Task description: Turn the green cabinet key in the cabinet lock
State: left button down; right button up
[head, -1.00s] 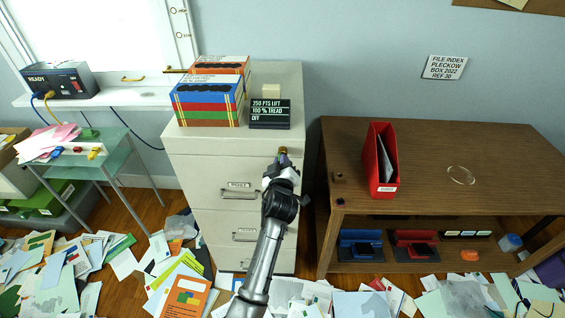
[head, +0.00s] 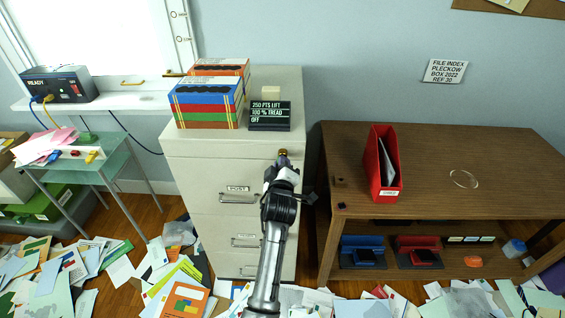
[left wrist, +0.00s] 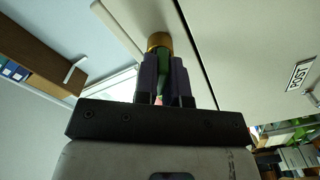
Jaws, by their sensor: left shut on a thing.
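The beige filing cabinet (head: 200,170) stands in the middle of the head view. Its brass lock (head: 283,153) is at the top right of its front, and the lock also shows in the left wrist view (left wrist: 159,41). My left gripper (head: 280,165) is at the lock. In the left wrist view, my left gripper (left wrist: 163,75) is shut on the green key (left wrist: 164,75), a narrow strip of which shows between the purple fingers. The key's front end meets the brass lock; how deep it sits is hidden. My right gripper is not in view.
Stacked binders (head: 205,100) and a black sign (head: 270,115) stand on the cabinet. A brown table (head: 480,160) with a red file holder (head: 382,165) is close on the right. A glass side table (head: 85,165) is at left. Papers (head: 185,300) cover the floor.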

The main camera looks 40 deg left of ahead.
pick_arm(q)
jog(key=shift+f+n+b, duration=0.15)
jog(key=shift+n+b, duration=0.3)
jog(key=shift+n, duration=0.55)
jog(key=shift+d+n, duration=0.1)
jog(key=shift+n, duration=0.8)
jog(key=c, duration=1.6)
grip_release()
jog(key=shift+d, duration=0.1)
jog(key=o, duration=0.5)
jog(key=o, duration=0.3)
